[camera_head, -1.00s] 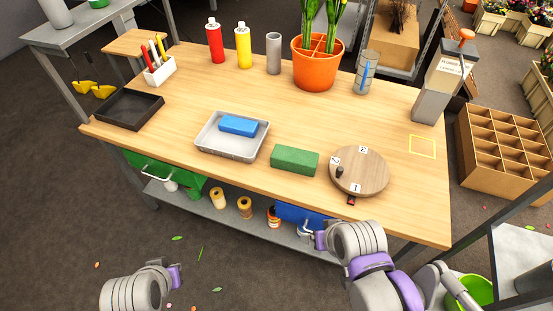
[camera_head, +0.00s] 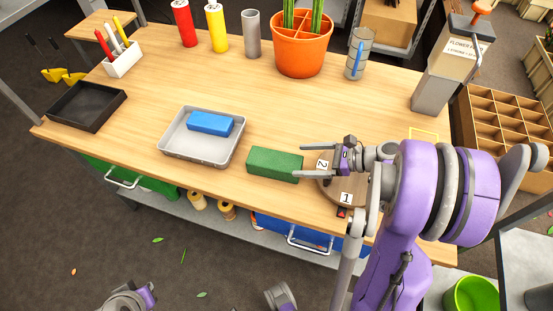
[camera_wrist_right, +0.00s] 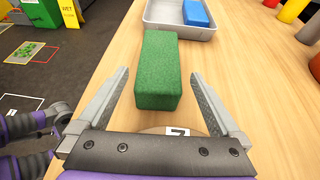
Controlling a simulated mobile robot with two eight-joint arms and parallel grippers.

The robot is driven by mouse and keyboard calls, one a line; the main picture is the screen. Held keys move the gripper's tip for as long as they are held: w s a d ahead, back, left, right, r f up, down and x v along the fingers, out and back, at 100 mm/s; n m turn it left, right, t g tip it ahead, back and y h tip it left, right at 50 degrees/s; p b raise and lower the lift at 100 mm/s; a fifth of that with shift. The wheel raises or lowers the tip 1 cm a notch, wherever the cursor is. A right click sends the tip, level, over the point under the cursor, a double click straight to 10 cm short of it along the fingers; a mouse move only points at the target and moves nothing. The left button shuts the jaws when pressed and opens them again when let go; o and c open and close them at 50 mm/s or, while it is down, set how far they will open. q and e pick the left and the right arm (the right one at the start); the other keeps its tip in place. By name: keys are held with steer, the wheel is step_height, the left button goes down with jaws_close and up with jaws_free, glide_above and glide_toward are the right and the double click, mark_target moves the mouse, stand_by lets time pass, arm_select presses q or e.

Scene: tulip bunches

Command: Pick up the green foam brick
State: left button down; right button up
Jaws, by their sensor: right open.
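The green foam brick (camera_head: 274,164) lies on the wooden table near its front edge, between the grey tray and the round wooden board. In the right wrist view the brick (camera_wrist_right: 159,70) lies lengthwise ahead, its near end between my spread fingers. My right gripper (camera_head: 308,161) is open and empty at the brick's right end; its fingers point left, one on the far side and one near the front side. In the wrist view the right gripper (camera_wrist_right: 160,88) shows gaps on both sides of the brick. My left arm shows only partly at the bottom; its fingers are not visible.
A grey tray (camera_head: 172,153) holding a blue brick (camera_head: 210,123) stands left of the green brick. The round numbered board (camera_head: 326,187) is under my right gripper. A black tray (camera_head: 62,119) and an orange pot (camera_head: 301,57) stand farther off. The table's middle is clear.

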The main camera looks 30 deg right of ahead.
mark_target(279, 160)
steer(key=x, duration=0.4)
steer(key=shift+s+a, duration=0.15)
steer(key=x, duration=0.5)
steer(key=shift+w+a+f, duration=0.1)
steer(key=shift+w+f, duration=0.05)
steer(key=shift+w, duration=0.25)
steer(key=c, duration=1.1)
steer(key=shift+o, duration=0.2)
